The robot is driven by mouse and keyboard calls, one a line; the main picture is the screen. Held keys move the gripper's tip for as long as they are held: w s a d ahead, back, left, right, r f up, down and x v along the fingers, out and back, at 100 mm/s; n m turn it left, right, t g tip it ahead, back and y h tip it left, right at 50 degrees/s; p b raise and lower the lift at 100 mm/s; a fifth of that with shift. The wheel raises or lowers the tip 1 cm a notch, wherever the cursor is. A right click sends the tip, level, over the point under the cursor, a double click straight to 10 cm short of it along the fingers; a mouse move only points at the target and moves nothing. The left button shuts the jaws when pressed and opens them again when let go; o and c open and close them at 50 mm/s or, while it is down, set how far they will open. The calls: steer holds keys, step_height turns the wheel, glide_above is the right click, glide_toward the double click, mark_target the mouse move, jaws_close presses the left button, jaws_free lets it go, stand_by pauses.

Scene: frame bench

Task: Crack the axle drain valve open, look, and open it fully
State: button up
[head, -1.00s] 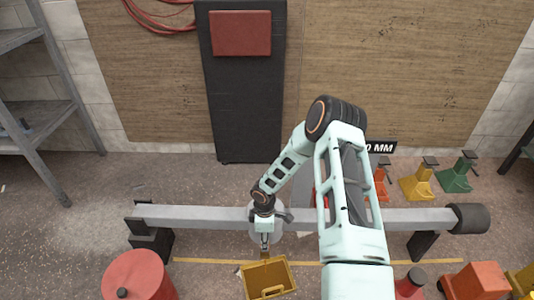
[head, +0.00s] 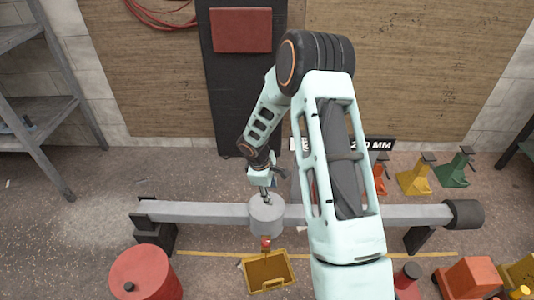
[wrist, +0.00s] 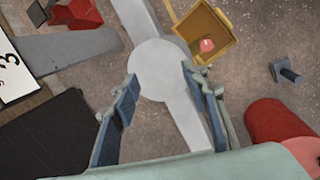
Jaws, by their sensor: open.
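The axle is a long grey beam (head: 360,215) with a round grey housing (head: 267,216) at its middle. A small red-orange knob (head: 266,242), apparently the drain valve, shows at the housing's front side. In the wrist view the red knob (wrist: 207,45) shows against the yellow tray. Its exact turn is too small to tell. My gripper (head: 265,192) is open and empty, above the back of the housing and apart from the knob. In the wrist view its fingers (wrist: 160,73) stand wide apart with the housing between them in the picture.
The yellow tray (head: 268,273) sits on the floor below the knob. A red drum (head: 150,272) stands at front left. Orange, yellow and green stands (head: 415,180) are at back right. A grey shelf (head: 45,135) stands at left.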

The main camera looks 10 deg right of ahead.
steer(key=w+r+m+t+h+p, duration=0.1)
steer(key=w+r+m, duration=0.2)
steer(key=r, duration=0.9)
steer(key=shift+w+r+t+p, duration=0.3)
steer(key=shift+w+r, duration=0.05)
steer(key=shift+w, duration=0.25)
